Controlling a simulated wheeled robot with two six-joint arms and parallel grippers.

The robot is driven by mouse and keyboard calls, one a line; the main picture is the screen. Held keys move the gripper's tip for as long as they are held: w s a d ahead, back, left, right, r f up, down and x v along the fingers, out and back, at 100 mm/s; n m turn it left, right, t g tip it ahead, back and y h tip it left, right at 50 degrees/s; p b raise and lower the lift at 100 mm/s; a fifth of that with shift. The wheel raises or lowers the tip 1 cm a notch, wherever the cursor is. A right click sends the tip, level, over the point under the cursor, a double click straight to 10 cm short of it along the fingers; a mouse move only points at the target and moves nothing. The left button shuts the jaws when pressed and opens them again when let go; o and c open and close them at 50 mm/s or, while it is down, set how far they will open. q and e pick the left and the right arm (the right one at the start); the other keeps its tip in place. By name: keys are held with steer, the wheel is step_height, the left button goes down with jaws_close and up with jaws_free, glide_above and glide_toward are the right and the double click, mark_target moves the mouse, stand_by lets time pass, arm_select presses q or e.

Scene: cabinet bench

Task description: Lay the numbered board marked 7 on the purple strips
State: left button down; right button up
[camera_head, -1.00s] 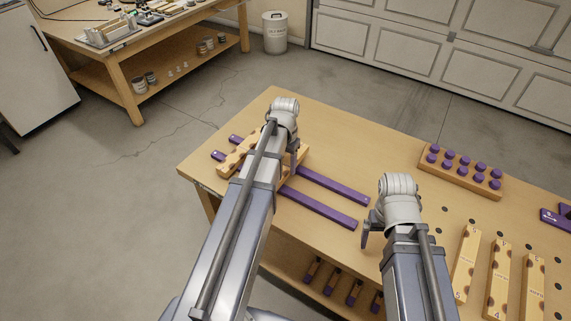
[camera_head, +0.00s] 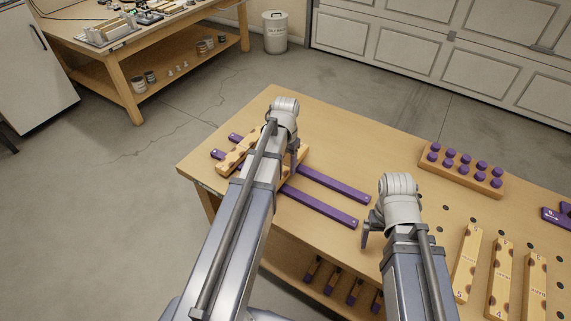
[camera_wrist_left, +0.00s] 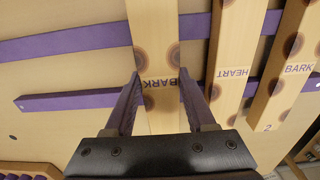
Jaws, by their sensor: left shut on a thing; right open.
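Two purple strips run across the bench in the head view, the far strip (camera_head: 335,185) and the near strip (camera_head: 320,208). They also show in the left wrist view (camera_wrist_left: 80,102). My left gripper (camera_wrist_left: 160,82) is shut on a pale board (camera_wrist_left: 160,45) with dark round spots and the word BARK. This board lies across the strips; its number is not readable. In the head view my left gripper (camera_head: 292,162) hides much of it. My right gripper (camera_head: 368,232) is open and empty above the bench's near part.
Beside the held board, a board marked HEART (camera_wrist_left: 235,70) and one marked 2 (camera_wrist_left: 290,70) lie across the strips. A peg block (camera_head: 435,165) with purple pegs stands behind.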

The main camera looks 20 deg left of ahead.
arm_select(q)
steer(key=shift+f+b, duration=0.4)
steer(key=shift+f, duration=0.1)
arm_select(e)
steer(key=shift+f, duration=0.5)
stand_by(0.4)
arm_select(q)
steer(key=shift+c, duration=0.7)
jaws_free()
arm_select(e)
steer(key=shift+r, duration=0.1)
arm_select(q)
steer(key=shift+r+p, duration=4)
arm_select(e)
step_height(320, 180, up, 8)
